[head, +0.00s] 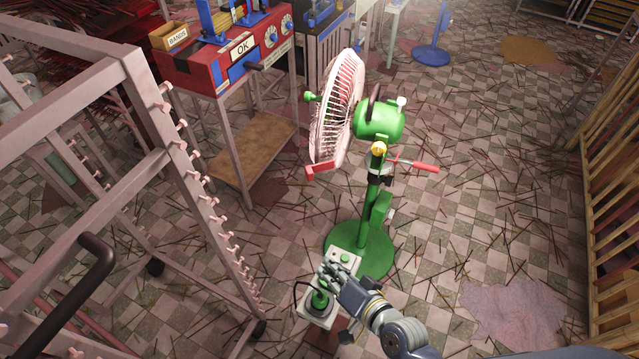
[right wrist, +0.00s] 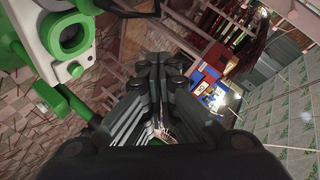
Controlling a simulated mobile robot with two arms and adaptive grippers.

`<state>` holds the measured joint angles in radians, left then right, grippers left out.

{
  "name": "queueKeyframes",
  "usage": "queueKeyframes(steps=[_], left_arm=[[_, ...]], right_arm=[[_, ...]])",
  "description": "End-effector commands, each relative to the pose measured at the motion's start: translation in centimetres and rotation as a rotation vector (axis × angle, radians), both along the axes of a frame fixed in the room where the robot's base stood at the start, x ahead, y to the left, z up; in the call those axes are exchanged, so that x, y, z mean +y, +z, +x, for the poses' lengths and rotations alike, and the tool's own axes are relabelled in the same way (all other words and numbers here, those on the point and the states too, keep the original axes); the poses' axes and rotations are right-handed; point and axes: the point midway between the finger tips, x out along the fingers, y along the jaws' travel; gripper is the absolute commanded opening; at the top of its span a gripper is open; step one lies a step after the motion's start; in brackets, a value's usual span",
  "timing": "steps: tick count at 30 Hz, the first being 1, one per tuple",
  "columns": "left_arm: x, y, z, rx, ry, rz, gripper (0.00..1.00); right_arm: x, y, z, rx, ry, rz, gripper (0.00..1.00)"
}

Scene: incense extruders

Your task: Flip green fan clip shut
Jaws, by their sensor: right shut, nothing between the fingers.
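The green fan (head: 378,122) stands on a round green base (head: 378,255) in the middle of the head view, its pale grille (head: 338,108) turned left. A red piece (head: 321,168) sits at the grille's lower edge. A red-handled lever (head: 412,165) sticks out right below the fan's head. I cannot tell which of these is the clip. My right gripper (head: 331,277) is low, in front of the fan base, over a white control box. In the right wrist view its fingers (right wrist: 160,72) are together and empty, with green and white parts (right wrist: 72,38) at upper left. My left gripper is out of view.
A blue stand (head: 432,54) is at the back. Thin sticks litter the tiled floor, open at right.

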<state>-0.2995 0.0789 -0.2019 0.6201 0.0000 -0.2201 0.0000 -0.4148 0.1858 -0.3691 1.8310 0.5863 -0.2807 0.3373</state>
Motion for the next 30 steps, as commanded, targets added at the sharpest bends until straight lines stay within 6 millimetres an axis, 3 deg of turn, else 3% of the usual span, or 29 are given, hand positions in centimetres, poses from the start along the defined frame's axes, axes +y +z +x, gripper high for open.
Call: queueKeyframes(steps=[6, 12, 18, 30], left_arm=[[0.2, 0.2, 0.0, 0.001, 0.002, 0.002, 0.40], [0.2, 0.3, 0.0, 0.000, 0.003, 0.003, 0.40], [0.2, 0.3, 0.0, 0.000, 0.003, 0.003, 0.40], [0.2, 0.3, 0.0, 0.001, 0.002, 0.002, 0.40]], right_arm=[[0.3, 5.5, 2.4, -0.085, -0.184, 0.355, 0.00], [-1.2, 8.2, 3.5, -0.118, -0.334, 0.597, 0.00], [-2.3, 9.1, 3.9, -0.129, -0.413, 0.708, 0.00], [-2.5, 9.2, 4.0, -0.132, -0.424, 0.722, 0.00]])
